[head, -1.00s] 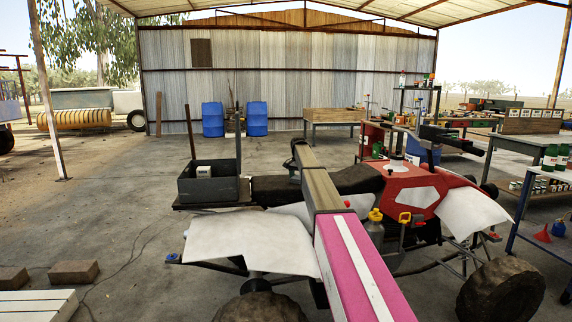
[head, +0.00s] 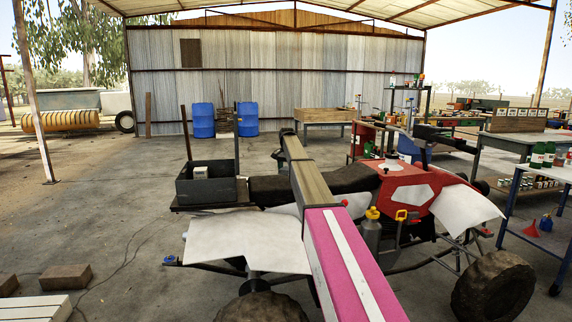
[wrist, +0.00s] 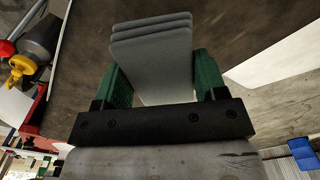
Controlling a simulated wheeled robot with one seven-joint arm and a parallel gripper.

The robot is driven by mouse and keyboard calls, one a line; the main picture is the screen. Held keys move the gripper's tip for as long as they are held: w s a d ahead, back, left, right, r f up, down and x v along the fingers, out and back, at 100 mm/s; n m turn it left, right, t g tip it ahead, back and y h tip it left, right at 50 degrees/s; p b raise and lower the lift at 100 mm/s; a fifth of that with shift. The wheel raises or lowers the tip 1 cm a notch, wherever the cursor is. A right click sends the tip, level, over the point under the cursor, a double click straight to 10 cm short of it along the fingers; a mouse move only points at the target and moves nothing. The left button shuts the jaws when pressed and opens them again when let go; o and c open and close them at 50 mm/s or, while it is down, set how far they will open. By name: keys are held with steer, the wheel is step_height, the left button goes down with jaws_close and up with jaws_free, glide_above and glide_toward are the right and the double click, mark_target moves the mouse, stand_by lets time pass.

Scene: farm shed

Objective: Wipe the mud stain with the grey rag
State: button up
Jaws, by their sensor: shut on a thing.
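The grey rag (wrist: 152,45) is a folded, layered pad in the wrist view. My gripper (wrist: 156,75) is shut on it, with a green finger on each side. A brown surface (wrist: 220,28) lies beyond the rag; I cannot tell whether the rag touches it. I cannot make out the mud stain in either view. In the head view my arm reaches forward over the red and white vehicle (head: 408,185), near its dark seat (head: 262,190). The gripper's fingers and the rag cannot be made out there.
A dark crate (head: 207,187) sits on the vehicle's rear left. A shelf table (head: 520,205) stands at right. Concrete floor at left is mostly clear, with blocks (head: 65,278).

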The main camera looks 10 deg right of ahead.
steer(key=shift+r, duration=1.6)
